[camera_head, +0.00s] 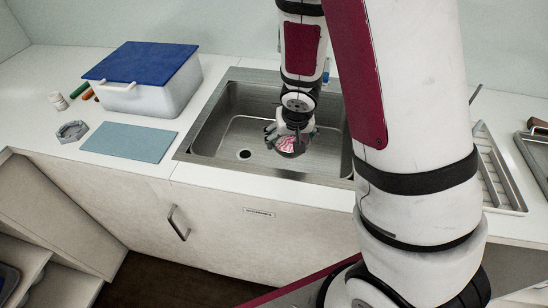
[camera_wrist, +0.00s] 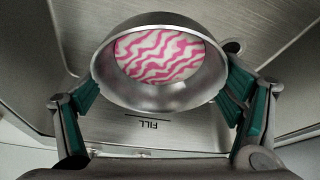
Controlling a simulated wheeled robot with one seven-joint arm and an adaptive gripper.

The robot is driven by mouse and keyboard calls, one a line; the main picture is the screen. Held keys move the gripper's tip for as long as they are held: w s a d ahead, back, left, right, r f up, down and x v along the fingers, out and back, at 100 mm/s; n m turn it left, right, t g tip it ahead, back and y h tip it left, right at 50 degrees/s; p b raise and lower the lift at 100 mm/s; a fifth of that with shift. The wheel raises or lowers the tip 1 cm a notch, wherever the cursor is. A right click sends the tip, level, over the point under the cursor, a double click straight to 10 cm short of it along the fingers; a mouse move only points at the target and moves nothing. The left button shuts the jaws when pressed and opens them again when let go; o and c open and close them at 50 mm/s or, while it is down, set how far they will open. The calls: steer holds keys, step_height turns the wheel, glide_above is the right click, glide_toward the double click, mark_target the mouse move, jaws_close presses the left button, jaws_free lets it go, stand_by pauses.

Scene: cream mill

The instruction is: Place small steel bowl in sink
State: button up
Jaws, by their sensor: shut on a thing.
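The small steel bowl (camera_wrist: 160,96) is held between the two teal-padded fingers of my gripper (camera_wrist: 163,100) in the wrist view. A pink and white wavy pattern shows inside the bowl. In the head view my gripper (camera_head: 290,140) hangs over the steel sink (camera_head: 218,135), with the pink-patterned bowl (camera_head: 289,146) at its end. I cannot tell exactly how high the bowl is above the sink floor. The sink's drain (camera_head: 244,154) shows to the left of the bowl, and it also shows in the wrist view (camera_wrist: 232,47).
A white box with a blue lid (camera_head: 145,64) stands left of the sink. A blue-grey mat (camera_head: 129,143) and a grey hexagonal dish (camera_head: 72,131) lie on the counter before it. A rack (camera_head: 497,170) stands at the right. My arm hides part of the sink's right side.

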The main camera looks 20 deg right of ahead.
steer(key=d+f+m+b, duration=0.1)
steer(key=b, duration=0.1)
steer(key=s+d+f+m+b, duration=0.1)
steer(key=d+f+b, duration=0.1)
steer(key=d+f+m+h+b, duration=0.1)
steer(key=d+f+b, duration=0.1)
steer(key=shift+s, duration=0.25)
steer(key=shift+m, duration=0.3)
steer(key=w+a+p, duration=0.1)
steer(key=w+a, duration=0.2)
steer(key=w+a+f+p, duration=0.1)
steer(key=w+a, duration=0.3)
steer(key=w+a+p, duration=0.1)
steer(key=w+a, duration=0.2)
steer(key=a, duration=0.1)
steer(key=shift+w+f+p, duration=0.15)
steer(key=shift+w+p, duration=0.05)
steer(key=shift+p, duration=0.15)
steer(key=f, duration=0.3)
steer(key=shift+w+a+b, duration=0.25)
steer(key=shift+b, duration=0.1)
steer(key=shift+f, duration=0.3)
steer(key=shift+f, duration=0.1)
steer(key=o, duration=1.2)
steer(key=shift+g, duration=0.3)
steer(key=shift+c, duration=0.2)
